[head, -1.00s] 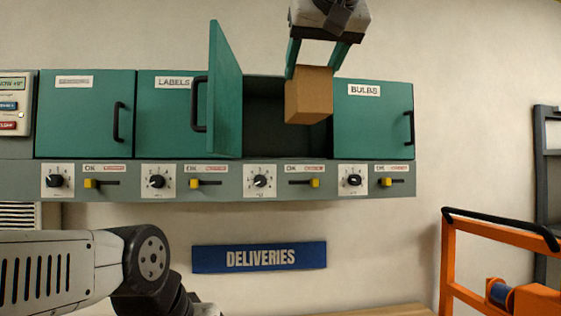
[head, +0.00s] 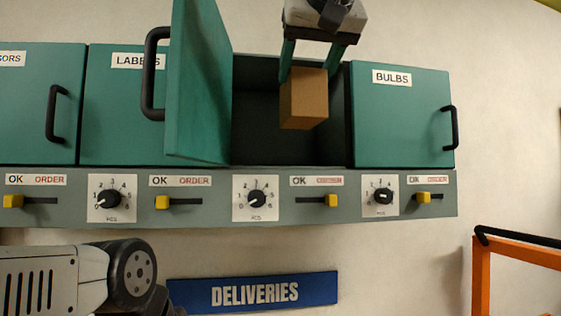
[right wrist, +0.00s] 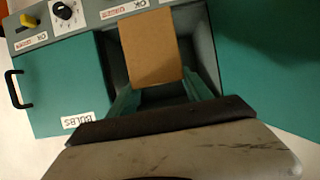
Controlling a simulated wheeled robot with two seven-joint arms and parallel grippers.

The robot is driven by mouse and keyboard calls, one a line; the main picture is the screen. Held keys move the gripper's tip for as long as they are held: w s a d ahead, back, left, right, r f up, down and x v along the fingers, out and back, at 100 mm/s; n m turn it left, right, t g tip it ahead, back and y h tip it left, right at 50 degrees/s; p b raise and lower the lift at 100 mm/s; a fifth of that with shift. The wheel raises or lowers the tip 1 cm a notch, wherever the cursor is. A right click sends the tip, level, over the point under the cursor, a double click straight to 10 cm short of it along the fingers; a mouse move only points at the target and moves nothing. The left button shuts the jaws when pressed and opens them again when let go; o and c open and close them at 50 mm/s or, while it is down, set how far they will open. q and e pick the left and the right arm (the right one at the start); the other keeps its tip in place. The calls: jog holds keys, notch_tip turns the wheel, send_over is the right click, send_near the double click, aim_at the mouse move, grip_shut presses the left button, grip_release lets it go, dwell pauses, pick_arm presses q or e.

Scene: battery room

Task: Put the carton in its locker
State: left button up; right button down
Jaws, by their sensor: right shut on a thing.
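The brown carton (head: 304,101) is in my right gripper (head: 304,76), held between its two green fingers in front of the open locker (head: 268,128). The locker has a dark, empty-looking inside, and its green door (head: 198,85) stands swung out to the left. In the right wrist view the carton (right wrist: 150,48) sits between the fingers with the locker opening around it. I cannot tell whether its far end is past the locker's front edge. My left arm shows at the lower left of the head view; its gripper is not in view.
The shut BULBS locker (head: 402,118) is on the right and the shut LABELS locker (head: 120,115) on the left. Below runs a panel (head: 225,211) of dials and yellow sliders. A DELIVERIES sign (head: 255,291) hangs beneath. An orange frame (head: 482,280) stands at lower right.

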jog(key=w+a, duration=0.2)
jog(key=w, duration=0.7)
jog(key=w+a, duration=0.2)
jog(key=w, duration=0.7)
jog(key=shift+w+d+f, duration=0.1)
jog(key=shift+w+f, duration=0.1)
jog(key=shift+f, duration=1.35)
jog(key=shift+w+d+f, duration=0.1)
jog(key=shift+w+f, duration=0.05)
jog(key=shift+f, duration=1.35)
jog(key=shift+w+a+f, duration=0.1)
jog(key=shift+w+f, duration=0.15)
jog(key=shift+f, duration=0.15)
jog(key=shift+c, duration=2.2)
grip_release()
jog(key=shift+f, duration=0.2)
